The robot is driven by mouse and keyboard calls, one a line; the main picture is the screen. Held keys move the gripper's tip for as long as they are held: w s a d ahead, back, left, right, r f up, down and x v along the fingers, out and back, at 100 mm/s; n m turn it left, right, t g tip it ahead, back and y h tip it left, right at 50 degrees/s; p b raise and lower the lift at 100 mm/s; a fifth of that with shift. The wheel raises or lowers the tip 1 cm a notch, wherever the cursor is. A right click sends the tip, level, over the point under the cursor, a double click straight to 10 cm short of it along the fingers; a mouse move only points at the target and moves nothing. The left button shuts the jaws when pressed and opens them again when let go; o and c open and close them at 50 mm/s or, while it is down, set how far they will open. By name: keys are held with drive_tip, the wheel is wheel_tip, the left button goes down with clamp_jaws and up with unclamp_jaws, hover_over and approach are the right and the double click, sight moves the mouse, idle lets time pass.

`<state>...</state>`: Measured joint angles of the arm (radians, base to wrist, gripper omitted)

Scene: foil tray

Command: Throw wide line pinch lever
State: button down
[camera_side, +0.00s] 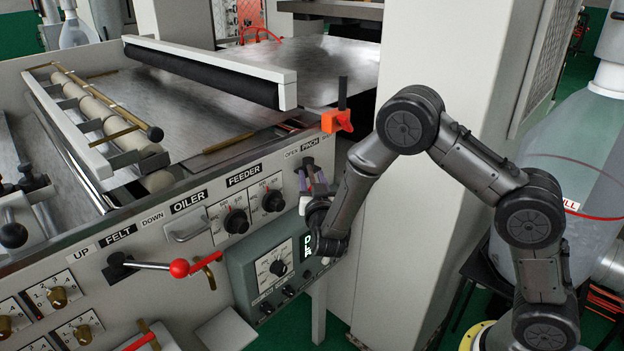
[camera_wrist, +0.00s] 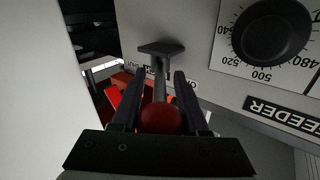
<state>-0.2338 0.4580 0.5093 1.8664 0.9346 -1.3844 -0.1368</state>
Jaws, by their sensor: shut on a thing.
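The pinch lever shows in the wrist view as a dark shaft on a flat mount (camera_wrist: 160,50) with a red ball knob (camera_wrist: 160,118) at its near end. My gripper (camera_wrist: 160,88) has its two dark fingers on either side of the lever, shut on it around the knob. In the side view my gripper (camera_side: 314,184) is at the panel's right end, just below the PINCH label (camera_side: 309,141). My fingers and wrist hide most of the lever there, including the knob.
FEEDER dials (camera_side: 236,221) sit left of my gripper. A green control box (camera_side: 275,268) is just below it. An orange clamp (camera_side: 337,120) stands above on the machine's edge. A separate red-knobbed lever (camera_side: 180,268) is at the FELT label. A white column (camera_side: 425,70) rises behind my arm.

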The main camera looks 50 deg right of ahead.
drive_tip(key=shift+s, duration=0.1)
idle(0.7)
drive_tip(key=d+n+t+y, duration=0.1)
drive_tip(key=d+n+y, duration=0.7)
drive_tip(key=n+y, duration=0.6)
drive_tip(key=shift+s+d+y, duration=0.15)
drive_tip(key=shift+y, duration=3.45)
drive_tip(key=c, duration=0.6)
unclamp_jaws()
drive_tip(key=shift+o, duration=0.5)
